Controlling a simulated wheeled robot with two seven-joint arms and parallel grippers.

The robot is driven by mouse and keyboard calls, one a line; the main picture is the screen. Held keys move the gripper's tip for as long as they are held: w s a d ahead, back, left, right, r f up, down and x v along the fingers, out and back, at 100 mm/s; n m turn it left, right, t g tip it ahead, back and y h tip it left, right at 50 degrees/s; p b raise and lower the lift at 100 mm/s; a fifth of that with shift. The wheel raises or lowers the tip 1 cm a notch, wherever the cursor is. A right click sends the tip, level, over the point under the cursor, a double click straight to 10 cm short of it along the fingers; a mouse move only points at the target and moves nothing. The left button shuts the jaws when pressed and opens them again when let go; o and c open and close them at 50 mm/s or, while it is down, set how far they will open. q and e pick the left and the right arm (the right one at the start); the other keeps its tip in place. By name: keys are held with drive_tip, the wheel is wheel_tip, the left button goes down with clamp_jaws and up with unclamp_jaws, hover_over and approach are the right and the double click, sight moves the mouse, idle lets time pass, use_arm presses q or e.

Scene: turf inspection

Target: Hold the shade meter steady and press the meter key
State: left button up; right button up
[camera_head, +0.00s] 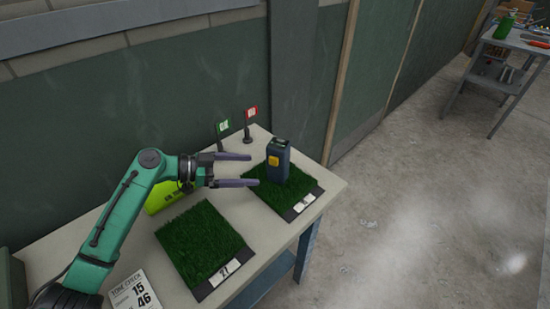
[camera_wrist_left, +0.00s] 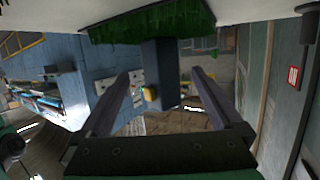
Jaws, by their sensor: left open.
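The shade meter (camera_head: 281,174) is a dark blue upright box with a small greenish top. It stands on the right-hand turf sample (camera_head: 300,190), and its yellow meter key (camera_head: 273,160) faces my left gripper. My left gripper (camera_head: 255,170) is open and empty, level with the meter, its fingertips pointing at it just short of or beside its near side. In the left wrist view the meter (camera_wrist_left: 160,60) shows inverted between the two open fingers, with the key (camera_wrist_left: 150,93) visible. I cannot tell whether any finger touches it. My right gripper is not in view.
A second turf sample (camera_head: 198,245) lies at the front of the table (camera_head: 250,210). A green flag (camera_head: 222,128) and a red flag (camera_head: 250,115) stand behind. A lime-green item (camera_head: 160,198) is partly hidden by my arm. A card (camera_head: 135,291) lies front left.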

sight(274, 170)
use_arm(q)
drive_tip(key=x, duration=0.3)
drive_tip(key=shift+s+d+r, duration=0.15)
drive_tip(key=shift+d, duration=0.1)
drive_tip(key=b+x, duration=0.1)
drive_tip(key=x, duration=0.1)
drive_tip(key=f+b+x, duration=0.1)
drive_tip(key=x, duration=0.1)
drive_tip(key=shift+w, duration=0.3)
drive_tip(key=shift+d, duration=0.45)
drive_tip(key=shift+w+r, duration=0.1)
drive_tip(key=c, duration=0.7)
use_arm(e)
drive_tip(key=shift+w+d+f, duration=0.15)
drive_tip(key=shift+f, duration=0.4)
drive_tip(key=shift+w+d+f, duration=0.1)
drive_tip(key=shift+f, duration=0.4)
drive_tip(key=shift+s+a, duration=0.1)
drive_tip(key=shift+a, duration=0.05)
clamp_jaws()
